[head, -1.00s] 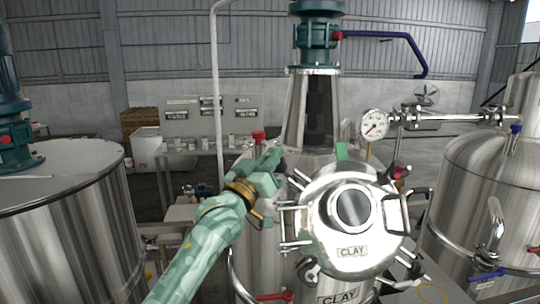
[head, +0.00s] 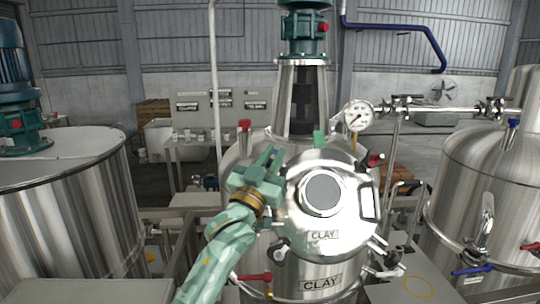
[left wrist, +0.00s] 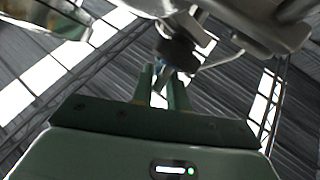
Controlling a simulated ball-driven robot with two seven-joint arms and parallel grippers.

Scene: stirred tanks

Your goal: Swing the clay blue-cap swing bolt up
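The clay tank (head: 262,288) stands in the middle of the head view, with a round steel lid (head: 345,228) marked CLAY. Swing bolts with dark knobs sit around the lid's rim, one at the lower left (head: 278,253). In the left wrist view a dark knob (left wrist: 176,53) is just beyond the fingertips (left wrist: 161,75). My right gripper is not in view.
A pressure gauge (head: 358,116) and steel pipe stand at the right. A red-handled valve (head: 255,277) sits low on the tank. Other tanks stand at the left (head: 75,215) and right (head: 470,180). A green tab (head: 319,140) is at the lid's top.

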